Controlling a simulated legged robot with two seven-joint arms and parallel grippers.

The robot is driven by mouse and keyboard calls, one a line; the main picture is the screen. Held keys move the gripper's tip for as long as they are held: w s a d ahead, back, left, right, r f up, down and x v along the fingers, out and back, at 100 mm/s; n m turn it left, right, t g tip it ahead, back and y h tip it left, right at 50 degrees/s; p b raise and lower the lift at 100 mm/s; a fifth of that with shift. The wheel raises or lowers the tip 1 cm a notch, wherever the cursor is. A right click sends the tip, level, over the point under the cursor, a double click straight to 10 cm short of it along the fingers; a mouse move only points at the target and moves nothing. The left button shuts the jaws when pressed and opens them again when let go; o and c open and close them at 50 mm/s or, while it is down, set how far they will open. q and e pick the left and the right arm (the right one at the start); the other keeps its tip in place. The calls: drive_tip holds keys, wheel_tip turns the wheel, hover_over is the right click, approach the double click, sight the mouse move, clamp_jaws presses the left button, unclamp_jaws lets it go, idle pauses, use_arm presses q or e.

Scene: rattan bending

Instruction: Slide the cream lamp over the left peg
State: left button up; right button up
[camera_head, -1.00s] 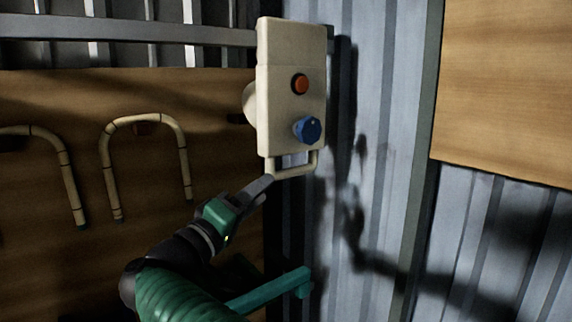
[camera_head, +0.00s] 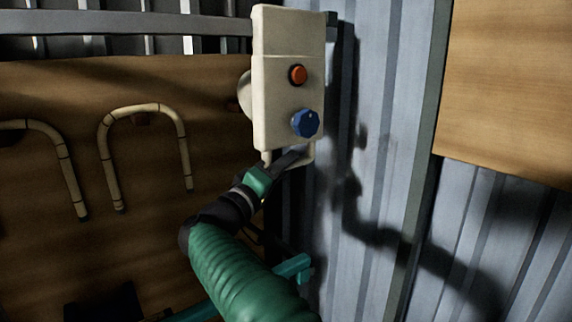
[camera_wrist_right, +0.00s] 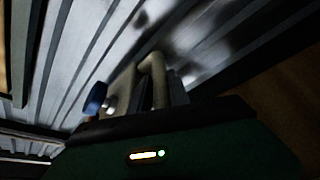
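The cream lamp (camera_head: 286,95) is an upright box with an orange button, a blue knob and a bar handle below. A round cream part shows at its left side. It is in front of the corner of the board and the metal wall. My right gripper (camera_head: 292,159) is at the handle, its dark fingers overlapping it. The handle (camera_wrist_right: 157,78) and the blue knob show in the right wrist view, just beyond the gripper body. I cannot make out the left peg. My left gripper is not in view.
Bent rattan pieces (camera_head: 146,108) hang on the brown wooden board (camera_head: 90,85) at the left. A grey rail (camera_head: 120,24) runs above it. A corrugated metal wall (camera_head: 375,120) and a wooden panel (camera_head: 510,80) are at the right.

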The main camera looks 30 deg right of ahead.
drive_tip(key=shift+a+r, duration=0.15)
clamp_jaws()
drive_tip(key=shift+d, duration=0.95)
drive_tip(key=shift+a, duration=0.1)
